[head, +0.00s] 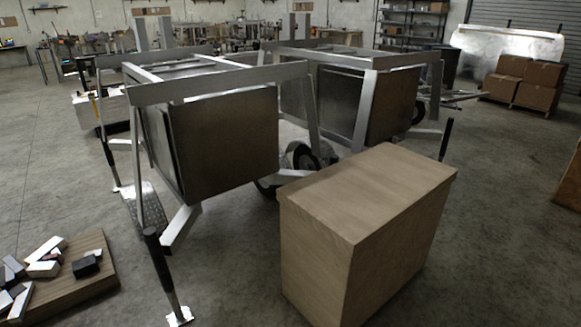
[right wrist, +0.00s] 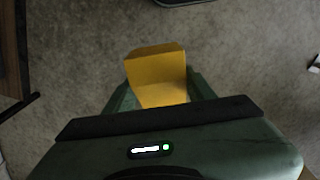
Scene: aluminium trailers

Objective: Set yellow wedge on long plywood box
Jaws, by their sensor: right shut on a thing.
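The yellow wedge (right wrist: 157,75) shows in the right wrist view, between the fingers of my right gripper (right wrist: 155,95). My right gripper is shut on it and holds it above the concrete floor. The wedge and both grippers are out of the head view. The long plywood box (head: 370,195) stands on the floor at the front right of the head view. Its flat top is bare. My left gripper is in neither view.
Two aluminium trailers (head: 215,85) stand behind and left of the box. A black-handled jack post (head: 160,265) rises at the front. A low wooden pallet (head: 85,285) with several offcuts lies at the lower left. Cardboard boxes (head: 525,82) are stacked at the back right. Floor right of the box is clear.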

